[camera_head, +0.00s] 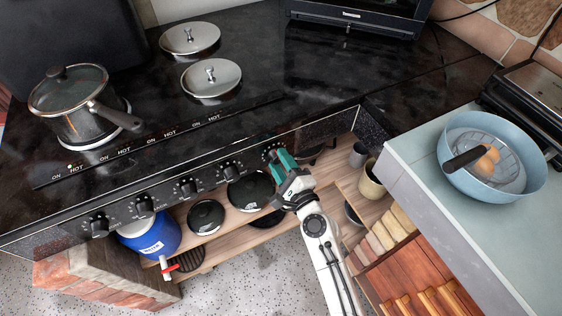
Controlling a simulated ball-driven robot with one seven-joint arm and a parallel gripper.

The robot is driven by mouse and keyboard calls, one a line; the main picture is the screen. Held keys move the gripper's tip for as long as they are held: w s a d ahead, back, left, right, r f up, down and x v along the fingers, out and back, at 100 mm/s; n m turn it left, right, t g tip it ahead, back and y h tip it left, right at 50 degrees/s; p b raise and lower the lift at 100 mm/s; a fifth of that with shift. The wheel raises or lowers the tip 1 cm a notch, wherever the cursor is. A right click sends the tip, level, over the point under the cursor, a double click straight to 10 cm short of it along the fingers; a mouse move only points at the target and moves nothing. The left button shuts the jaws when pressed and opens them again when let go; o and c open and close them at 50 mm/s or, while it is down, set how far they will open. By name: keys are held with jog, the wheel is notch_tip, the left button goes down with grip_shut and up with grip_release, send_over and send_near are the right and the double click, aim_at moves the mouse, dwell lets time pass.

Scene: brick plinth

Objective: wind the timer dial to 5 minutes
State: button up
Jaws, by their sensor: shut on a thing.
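The timer dial (268,152) is the rightmost round control on the dark front panel of the cooktop. White marks show around its edge, but the numbers are too small to read. My gripper (277,158), with teal fingers, reaches up to the panel from below and is shut on the dial. The fingers cover most of the dial, so its pointer is hidden.
Several black knobs (187,188) line the panel to the left. A lidded pot (75,103) and two metal lids (211,77) sit on the cooktop. Below are shelves with black pans (250,190) and a blue jug (150,236). A blue bowl (452,178) stands on the right counter.

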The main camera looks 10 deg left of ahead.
jog(key=shift+d+f+m, duration=0.1)
jog(key=shift+m, duration=0.2)
jog(key=o, duration=1.1)
jog(key=shift+c, duration=0.2)
jog(key=v, duration=1)
jog(key=shift+s+d+b, duration=0.25)
jog(key=shift+s+b, duration=0.05)
jog(key=shift+b, duration=0.1)
